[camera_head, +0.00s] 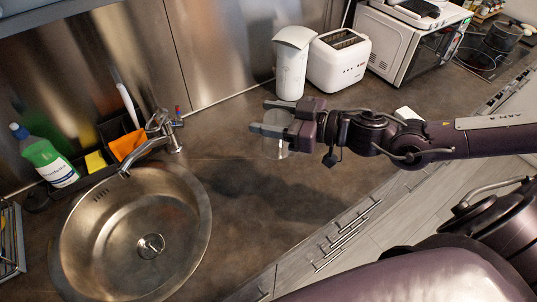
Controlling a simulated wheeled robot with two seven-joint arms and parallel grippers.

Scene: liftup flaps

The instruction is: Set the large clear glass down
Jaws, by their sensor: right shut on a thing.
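The large clear glass (275,149) is between the fingers of my right gripper (267,117), over the brown countertop (235,165). The glass is see-through and partly hidden by the fingers, so its outline is faint. I cannot tell whether its base touches the counter. My right arm comes in from the right. My left gripper is not in the picture.
A round metal sink (190,225) with a tap (150,143) is at the left. A white canister (291,70), a toaster (338,62) and a microwave (392,45) stand along the back. The counter right of the sink is clear.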

